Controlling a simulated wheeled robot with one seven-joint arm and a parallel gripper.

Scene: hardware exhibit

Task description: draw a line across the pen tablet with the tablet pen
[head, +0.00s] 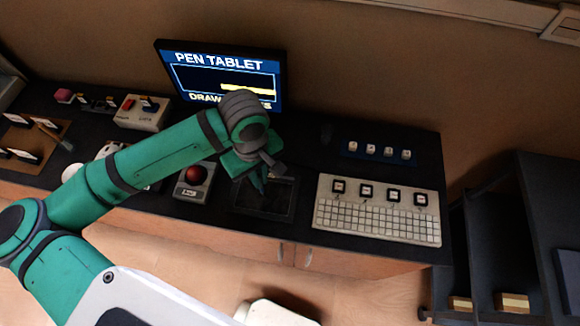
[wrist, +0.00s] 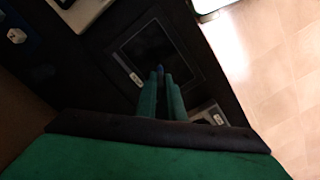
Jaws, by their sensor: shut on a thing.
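The pen tablet (head: 280,199) is a dark flat panel on the black counter, between the trackball unit and the keyboard. It also shows in the wrist view (wrist: 180,48), with a small white label on its frame. My gripper (head: 262,183) hangs over the tablet's upper left part. In the wrist view, my gripper (wrist: 165,75) has its green fingers close together around the tablet pen (wrist: 160,70), of which only a small bluish tip shows. The rest of the pen is hidden by the fingers. I cannot tell whether the tip touches the tablet.
A screen (head: 222,78) reading "PEN TABLET" stands behind, with a yellow bar on it. A trackball unit (head: 194,183) is left of the tablet, and a cream keyboard (head: 377,212) is right. A blue strip with several white keys (head: 379,151) lies behind the keyboard. Dark shelves (head: 500,240) stand at right.

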